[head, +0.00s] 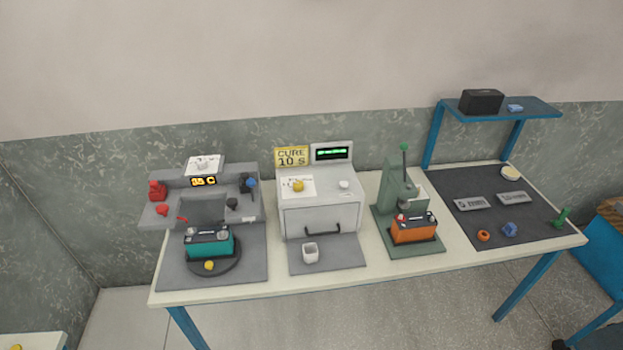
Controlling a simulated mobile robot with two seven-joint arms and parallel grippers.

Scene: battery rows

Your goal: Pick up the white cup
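The white cup (310,253) stands upright on the grey mat (345,257) in front of the white curing box (320,222), near the table's front edge. It looks small and square, with its dark opening facing up. Nothing touches it except the mat below. Neither of my grippers shows in the head view.
Left of the cup, a teal battery (209,245) sits on a round dark plate. Right of it, an orange battery (413,230) sits at a green press (391,185). The box's door handle (322,229) is just behind the cup. The white table strip (375,255) beside the mat is clear.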

